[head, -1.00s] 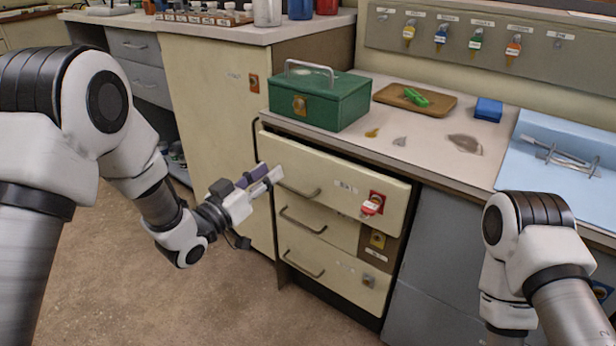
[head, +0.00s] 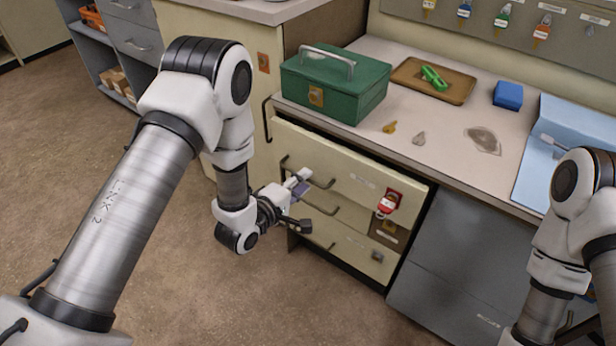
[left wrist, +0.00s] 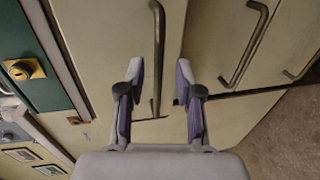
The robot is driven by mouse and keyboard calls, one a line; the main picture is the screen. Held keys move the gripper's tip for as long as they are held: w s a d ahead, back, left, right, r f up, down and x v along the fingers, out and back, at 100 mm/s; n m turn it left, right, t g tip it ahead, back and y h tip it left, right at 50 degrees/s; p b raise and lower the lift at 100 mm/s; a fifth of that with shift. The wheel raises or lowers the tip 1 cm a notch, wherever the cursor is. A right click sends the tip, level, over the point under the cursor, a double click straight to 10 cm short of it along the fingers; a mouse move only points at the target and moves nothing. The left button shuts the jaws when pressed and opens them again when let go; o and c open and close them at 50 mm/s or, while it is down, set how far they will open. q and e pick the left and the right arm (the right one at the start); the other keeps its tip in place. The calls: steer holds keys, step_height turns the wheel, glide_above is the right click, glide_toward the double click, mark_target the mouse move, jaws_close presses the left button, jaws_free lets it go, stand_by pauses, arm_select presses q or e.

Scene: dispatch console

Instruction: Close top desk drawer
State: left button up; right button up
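The top desk drawer (head: 350,172) is a cream front with a bar handle and stands out a little from the drawers below it. Its handle (head: 308,176) also shows in the left wrist view (left wrist: 158,45), upright in that picture. My left gripper (head: 300,182) is at the left part of this handle. In the left wrist view its two fingers (left wrist: 160,85) are open and spread, one on each side of the handle's line; whether they touch it I cannot tell. My right arm shows at the right edge, but its gripper is out of view.
A green box (head: 335,85) stands on the counter above the drawers, with a brown tray (head: 433,80) and a blue box (head: 508,95) to its right. Lower drawers have bar handles too. The floor at left is clear.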

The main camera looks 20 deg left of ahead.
mark_target(315, 169)
arm_select(q)
steer(key=shift+x, duration=1.15)
steer(key=shift+r, duration=0.1)
jaws_close()
steer(key=x, duration=0.2)
steer(key=r+x, duration=0.1)
steer(key=x, duration=0.1)
steer(key=shift+w, duration=0.1)
steer(key=shift+c, duration=0.2)
jaws_free()
steer(key=shift+o, duration=0.2)
steer(key=shift+w+d+f, duration=0.1)
steer(key=shift+w, duration=0.05)
